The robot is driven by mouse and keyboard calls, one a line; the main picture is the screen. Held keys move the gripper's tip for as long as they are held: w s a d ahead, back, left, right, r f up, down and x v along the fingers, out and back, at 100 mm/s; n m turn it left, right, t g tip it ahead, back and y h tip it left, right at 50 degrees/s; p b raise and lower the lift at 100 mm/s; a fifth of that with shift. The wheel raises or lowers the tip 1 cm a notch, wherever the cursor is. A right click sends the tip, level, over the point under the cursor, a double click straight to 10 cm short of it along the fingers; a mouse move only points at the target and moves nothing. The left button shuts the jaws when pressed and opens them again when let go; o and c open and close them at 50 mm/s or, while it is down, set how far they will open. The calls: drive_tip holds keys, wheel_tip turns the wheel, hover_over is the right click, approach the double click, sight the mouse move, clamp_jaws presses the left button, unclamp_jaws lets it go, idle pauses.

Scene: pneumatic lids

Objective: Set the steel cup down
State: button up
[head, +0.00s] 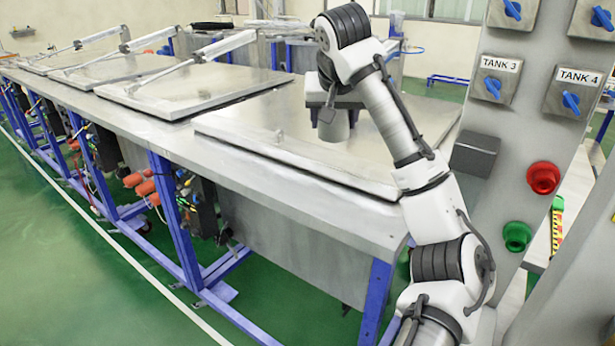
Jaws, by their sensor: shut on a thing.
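My gripper (328,112) points down over the nearest steel lid (270,140). It is shut on the steel cup (336,130), a small grey cylinder that shows below and behind the dark fingers. The cup looks upright. Its upper part is hidden by the gripper. I cannot tell whether its base touches the lid or hangs a little above it.
The lid is flat and mostly bare around the cup. More closed lids with pneumatic arms (150,45) run along the bench to the left. A control panel (540,90) with blue switches, a red button and a green button stands close on the right.

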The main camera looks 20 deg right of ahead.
wheel_tip(320, 180, down, 16)
drive_tip(key=shift+r+p, duration=0.15)
drive_tip(key=shift+p, duration=0.5)
drive_tip(key=shift+f, duration=0.2)
drive_tip(key=o, duration=1.1)
drive_tip(key=shift+r, duration=0.1)
drive_tip(key=shift+r, duration=0.15)
drive_tip(key=b+v, duration=0.2)
drive_tip(key=v, duration=1)
